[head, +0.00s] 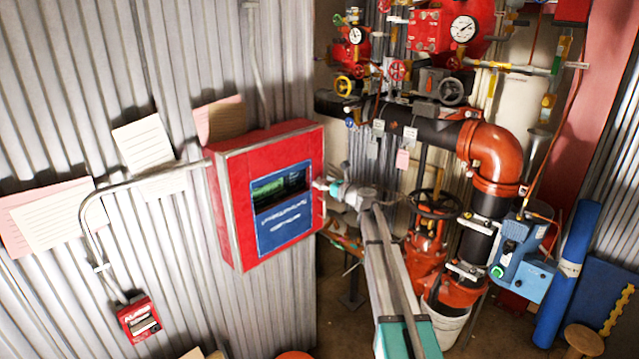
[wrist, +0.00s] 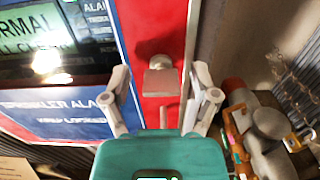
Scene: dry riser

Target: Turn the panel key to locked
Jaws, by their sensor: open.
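The red alarm panel (head: 225,185) hangs on the corrugated wall in the head view, with a blue face and a lit green display. In the wrist view the key (wrist: 160,82) is a small grey tab in a round lock on the panel's red strip, right of the blue face (wrist: 70,115). My gripper (wrist: 162,90) is open, one finger on each side of the key, with gaps showing on both sides. In the head view my gripper (head: 326,187) is at the panel's right edge, and the key is hidden there.
Red valves, gauges and a thick orange pipe (head: 493,150) stand close right of my arm. A blue box (head: 520,262) and a blue roll (head: 568,275) are farther right. A grey conduit (head: 85,215) and a small red call box (head: 139,320) are on the left wall.

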